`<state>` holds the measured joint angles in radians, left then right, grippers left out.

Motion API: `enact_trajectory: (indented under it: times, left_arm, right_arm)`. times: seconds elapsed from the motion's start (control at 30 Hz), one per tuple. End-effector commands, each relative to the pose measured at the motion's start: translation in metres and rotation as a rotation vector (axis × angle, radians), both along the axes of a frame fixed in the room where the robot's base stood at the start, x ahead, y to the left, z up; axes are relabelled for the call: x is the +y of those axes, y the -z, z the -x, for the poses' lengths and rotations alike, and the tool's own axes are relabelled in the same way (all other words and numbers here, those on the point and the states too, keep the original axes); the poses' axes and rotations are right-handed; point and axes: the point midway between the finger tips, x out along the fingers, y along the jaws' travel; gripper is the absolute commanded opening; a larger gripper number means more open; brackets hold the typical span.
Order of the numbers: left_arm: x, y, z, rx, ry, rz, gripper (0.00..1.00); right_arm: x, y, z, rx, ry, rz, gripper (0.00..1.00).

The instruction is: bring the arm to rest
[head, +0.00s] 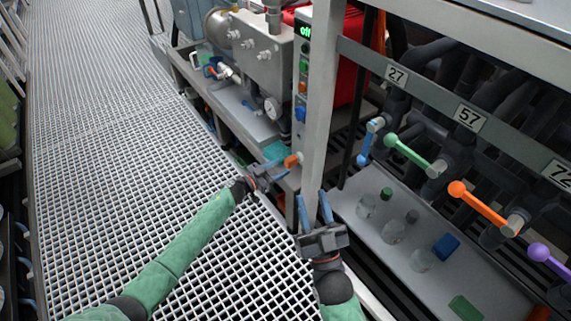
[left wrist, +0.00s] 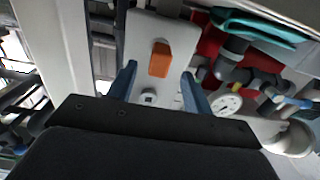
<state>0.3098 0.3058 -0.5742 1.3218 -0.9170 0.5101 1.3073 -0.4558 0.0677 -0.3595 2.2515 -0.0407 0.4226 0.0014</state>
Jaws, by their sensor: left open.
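My left gripper (head: 275,168) is the higher one in the head view, beside the lower part of the grey upright post. It is open, with its blue fingers apart; in the left wrist view (left wrist: 160,82) nothing is held between them. An orange switch (head: 292,160) is just beyond it. In the left wrist view the orange switch (left wrist: 160,58) stands out from a pale panel (left wrist: 145,28), framed by the fingers. My right gripper (head: 313,205) is lower, in front of the post's foot, with its two blue fingers apart and nothing between them.
The grey post (head: 322,90) stands close to both grippers. At right are valve levers, blue (head: 363,150), green (head: 405,152), orange (head: 475,202) and purple (head: 545,252), above a shelf (head: 345,205) with flasks (head: 393,230). A gauge (left wrist: 226,104) lies right of the left fingers. The grating walkway (head: 100,130) is clear.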

Motion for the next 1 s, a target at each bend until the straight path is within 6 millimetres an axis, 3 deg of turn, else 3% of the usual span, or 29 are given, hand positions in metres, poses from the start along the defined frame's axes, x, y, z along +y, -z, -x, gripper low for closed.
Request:
enact_trajectory:
  times: [0.2, 0.77, 1.0]
  left_arm:
    - [0.012, 0.000, 0.009, 0.001, 0.001, 0.001, 0.50]
    - [0.013, 0.000, 0.010, -0.004, 0.000, -0.003, 0.50]
    - [0.021, 0.003, 0.000, -0.158, -0.065, -0.142, 0.50]
  right_arm:
    - [0.000, -0.002, 0.000, 0.000, 0.000, 0.000, 0.36]
    - [0.000, -0.002, 0.000, 0.000, 0.000, 0.000, 0.36]
    - [0.003, 0.008, -0.006, 0.060, -0.004, 0.019, 0.36]
